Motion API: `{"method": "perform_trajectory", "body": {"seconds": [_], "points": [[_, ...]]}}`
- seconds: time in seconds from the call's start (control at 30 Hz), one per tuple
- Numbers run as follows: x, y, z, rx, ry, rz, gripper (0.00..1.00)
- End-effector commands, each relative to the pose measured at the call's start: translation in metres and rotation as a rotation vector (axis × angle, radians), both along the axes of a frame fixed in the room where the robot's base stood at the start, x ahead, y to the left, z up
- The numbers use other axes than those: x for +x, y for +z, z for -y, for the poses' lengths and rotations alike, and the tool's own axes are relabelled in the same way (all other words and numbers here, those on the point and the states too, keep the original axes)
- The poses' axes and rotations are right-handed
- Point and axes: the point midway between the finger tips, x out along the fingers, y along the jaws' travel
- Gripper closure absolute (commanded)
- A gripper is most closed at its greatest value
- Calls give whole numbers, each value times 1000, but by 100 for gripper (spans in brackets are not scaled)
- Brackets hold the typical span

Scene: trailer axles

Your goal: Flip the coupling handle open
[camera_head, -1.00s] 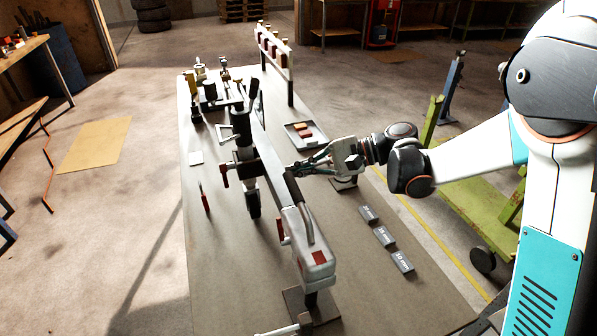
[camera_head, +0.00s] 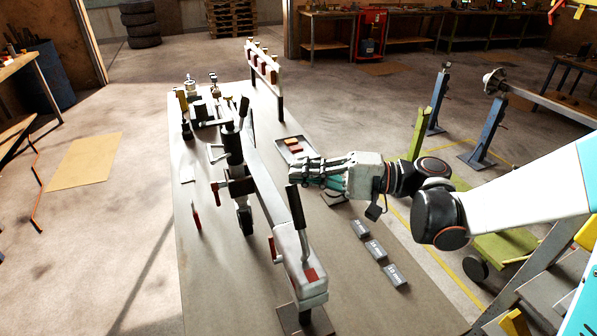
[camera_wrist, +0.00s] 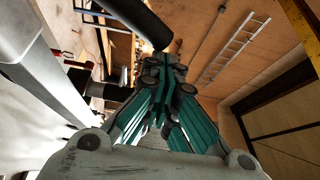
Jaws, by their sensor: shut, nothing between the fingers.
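The trailer coupling (camera_head: 309,278) is a silver head with a red patch at the near end of the grey drawbar. Its handle (camera_head: 296,208) has a black grip on a grey stem and stands steeply raised above the coupling in the head view. A dark cylinder that looks like this grip (camera_wrist: 142,20) shows at the top of the wrist view. My gripper (camera_head: 294,173) is shut and empty, its fingertips close to the grip's upper end. I cannot tell whether they touch. The closed fingers (camera_wrist: 172,72) also show in the wrist view.
A jockey wheel post (camera_head: 236,150) with a black wheel stands left of the drawbar. Several labelled dark blocks (camera_head: 376,250) lie on the table right of the coupling. A tray with coloured pieces (camera_head: 292,148) lies behind my gripper.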

Motion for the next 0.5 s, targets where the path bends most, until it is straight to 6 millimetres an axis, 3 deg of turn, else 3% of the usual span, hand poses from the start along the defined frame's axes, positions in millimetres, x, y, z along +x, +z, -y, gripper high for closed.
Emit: {"method": "perform_trajectory", "body": {"seconds": [0.5], "points": [[-15, 8, 7, -3, 2, -5, 100]]}}
